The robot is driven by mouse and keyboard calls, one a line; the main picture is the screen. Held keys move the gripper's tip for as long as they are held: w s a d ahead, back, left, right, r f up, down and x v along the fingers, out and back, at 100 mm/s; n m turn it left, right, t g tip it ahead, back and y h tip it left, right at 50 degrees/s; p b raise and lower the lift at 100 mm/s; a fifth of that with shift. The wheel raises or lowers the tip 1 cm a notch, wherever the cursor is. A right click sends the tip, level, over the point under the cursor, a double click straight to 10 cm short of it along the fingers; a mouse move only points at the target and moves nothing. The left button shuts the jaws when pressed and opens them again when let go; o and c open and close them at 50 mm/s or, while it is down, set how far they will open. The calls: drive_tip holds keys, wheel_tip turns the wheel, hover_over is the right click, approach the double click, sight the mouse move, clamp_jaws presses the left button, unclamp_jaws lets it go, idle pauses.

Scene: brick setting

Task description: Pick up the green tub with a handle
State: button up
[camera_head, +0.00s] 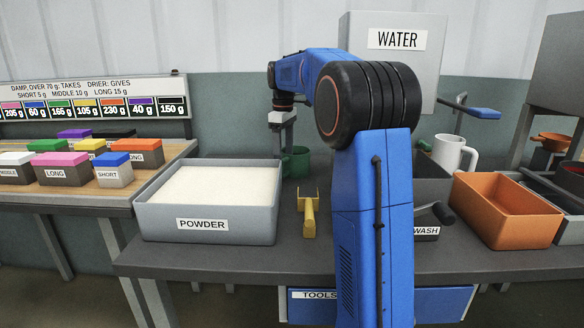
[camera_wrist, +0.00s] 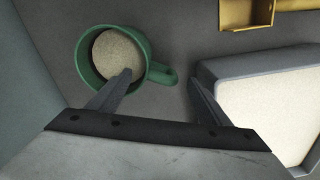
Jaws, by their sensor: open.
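The green tub (camera_head: 300,163) stands upright on the grey bench behind the powder box, partly hidden by my gripper (camera_head: 287,148). In the wrist view, the green tub (camera_wrist: 84,60) is at upper left, with pale grainy stuff inside and its handle (camera_wrist: 166,75) pointing right. My gripper (camera_wrist: 160,80) is open and empty. Its left finger overlaps the tub's near rim and opening; its right finger is beyond the handle. The handle lies between the fingertips in this view. I cannot tell whether the fingers touch the tub or how high they are.
The powder box (camera_head: 208,222) stands close in front. A white mug (camera_head: 447,152), an orange bin (camera_head: 505,220) and the wash basin (camera_head: 432,190) are further right. The water tank (camera_head: 385,30) is behind my arm. Coloured blocks (camera_head: 66,172) sit left.

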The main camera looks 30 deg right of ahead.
sight(291, 164)
drive_tip(key=shift+a+f, duration=0.1)
drive_tip(key=shift+f, duration=2.85)
drive_tip(key=c, duration=1.4)
